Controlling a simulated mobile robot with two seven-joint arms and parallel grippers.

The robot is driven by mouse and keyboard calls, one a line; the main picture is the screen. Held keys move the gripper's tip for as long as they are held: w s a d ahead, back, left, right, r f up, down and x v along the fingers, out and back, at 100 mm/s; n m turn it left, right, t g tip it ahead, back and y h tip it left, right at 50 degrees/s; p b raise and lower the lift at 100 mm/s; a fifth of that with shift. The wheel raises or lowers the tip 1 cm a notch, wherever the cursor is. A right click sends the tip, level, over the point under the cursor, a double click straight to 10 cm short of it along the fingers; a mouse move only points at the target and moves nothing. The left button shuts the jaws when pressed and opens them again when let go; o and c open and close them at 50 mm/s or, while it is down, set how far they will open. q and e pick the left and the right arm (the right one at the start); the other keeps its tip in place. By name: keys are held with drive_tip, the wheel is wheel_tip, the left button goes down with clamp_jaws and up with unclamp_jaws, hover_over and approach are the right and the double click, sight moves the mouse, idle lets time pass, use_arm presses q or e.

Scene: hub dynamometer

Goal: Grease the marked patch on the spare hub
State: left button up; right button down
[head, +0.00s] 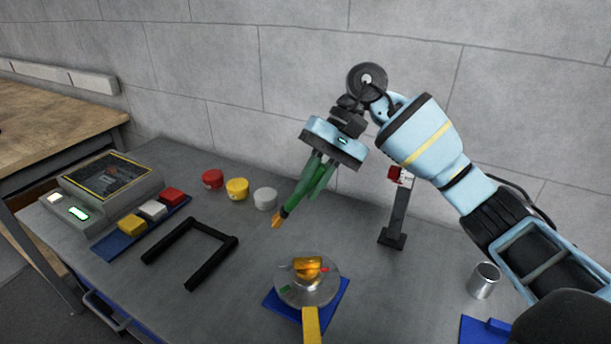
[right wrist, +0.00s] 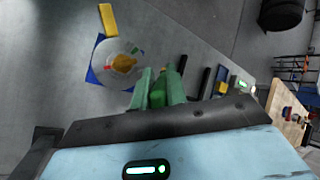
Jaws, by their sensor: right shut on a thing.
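The spare hub (head: 318,292) is a silver disc on a blue pad (head: 340,297), with an orange-yellow piece (head: 307,266) on top. A small green mark (head: 285,289) and a small red mark show on it; which is the marked patch I cannot tell. My right gripper (head: 308,188), with green fingers, is shut on a slim tool with a dark band and orange tip (head: 277,220). The tip points down-left, above the hub and apart from it. The right wrist view shows the hub (right wrist: 105,72) beside the fingers (right wrist: 160,92). My left gripper is out of view.
Red (head: 213,179), yellow (head: 237,188) and grey (head: 265,198) round pots stand behind. A black U-shaped frame (head: 190,250), a blue tray (head: 110,242) with blocks and a console (head: 110,185) are left. A dark post (head: 397,215) and metal cup (head: 484,281) stand right.

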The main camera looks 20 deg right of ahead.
drive_tip(key=shift+s, duration=0.3)
drive_tip(key=shift+w+f+b, duration=0.1)
drive_tip(key=shift+f+b, duration=0.25)
drive_tip(key=shift+f, duration=2.05)
